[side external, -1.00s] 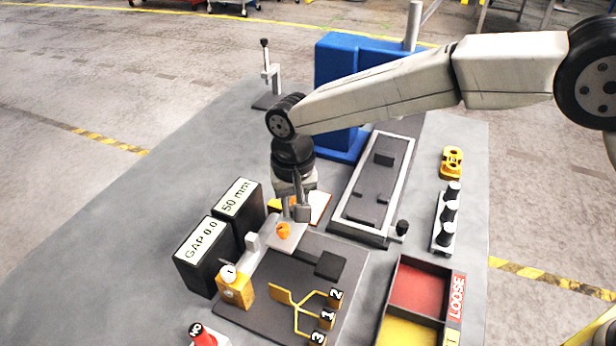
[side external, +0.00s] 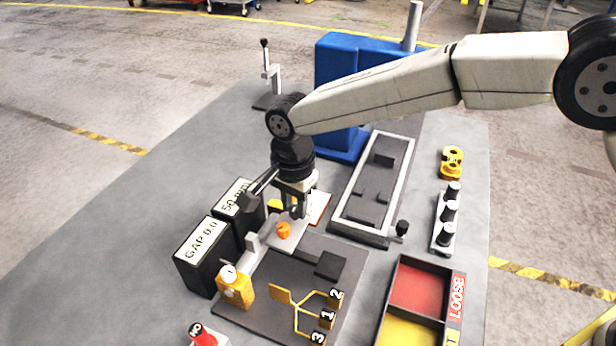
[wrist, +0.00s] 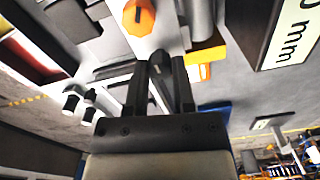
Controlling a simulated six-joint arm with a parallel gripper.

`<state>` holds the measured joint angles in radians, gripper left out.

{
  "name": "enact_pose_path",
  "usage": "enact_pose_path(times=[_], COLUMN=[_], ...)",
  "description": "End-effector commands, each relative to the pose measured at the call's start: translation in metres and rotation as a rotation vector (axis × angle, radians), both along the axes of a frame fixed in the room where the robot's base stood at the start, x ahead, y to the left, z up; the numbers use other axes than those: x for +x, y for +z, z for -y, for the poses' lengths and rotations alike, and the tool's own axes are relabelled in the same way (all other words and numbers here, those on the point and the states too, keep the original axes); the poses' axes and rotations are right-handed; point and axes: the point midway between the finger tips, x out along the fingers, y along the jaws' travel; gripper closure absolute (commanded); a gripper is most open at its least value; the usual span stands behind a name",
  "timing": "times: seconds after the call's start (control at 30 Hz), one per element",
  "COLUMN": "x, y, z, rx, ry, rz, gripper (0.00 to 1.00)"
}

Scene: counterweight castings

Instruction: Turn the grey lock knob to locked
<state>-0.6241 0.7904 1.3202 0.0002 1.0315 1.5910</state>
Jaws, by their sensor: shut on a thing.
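My gripper (side external: 297,210) points down at the light grey slide of the gauge fixture, just behind the orange knob (side external: 283,230). In the wrist view its two dark fingers (wrist: 161,75) are shut on the grey lock knob (wrist: 160,66), a small part that shows between them. The orange knob (wrist: 139,17) is apart from the fingers there. In the side view the fingers mostly hide the lock knob. I cannot read any locked or unlocked mark.
Black display boxes reading GAP 0.0 (side external: 203,247) and 50 mm (side external: 238,193) stand left of the gripper. A yellow block (wrist: 206,57) sits close to the fingers. A divided red and yellow bin (side external: 398,290) and a framed dark tray (side external: 350,226) lie to the right.

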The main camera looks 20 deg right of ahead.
Motion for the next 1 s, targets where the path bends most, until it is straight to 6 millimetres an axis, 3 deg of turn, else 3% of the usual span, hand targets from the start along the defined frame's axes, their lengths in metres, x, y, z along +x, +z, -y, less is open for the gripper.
enact_pose_path(times=[0.67, 0.7, 0.8, 1.0], x=[0.0006, 0.0006, 0.0005, 0.0002], y=[0.0015, 0.0015, 0.0013, 0.0006], z=[-0.0004, -0.0004, -0.0003, -0.0002], rx=[0.002, 0.002, 0.001, 0.001], ry=[-0.097, -0.097, -0.096, -0.095], rz=[0.002, 0.002, 0.002, 0.001], gripper=[1.00, 0.66, 0.34, 0.34])
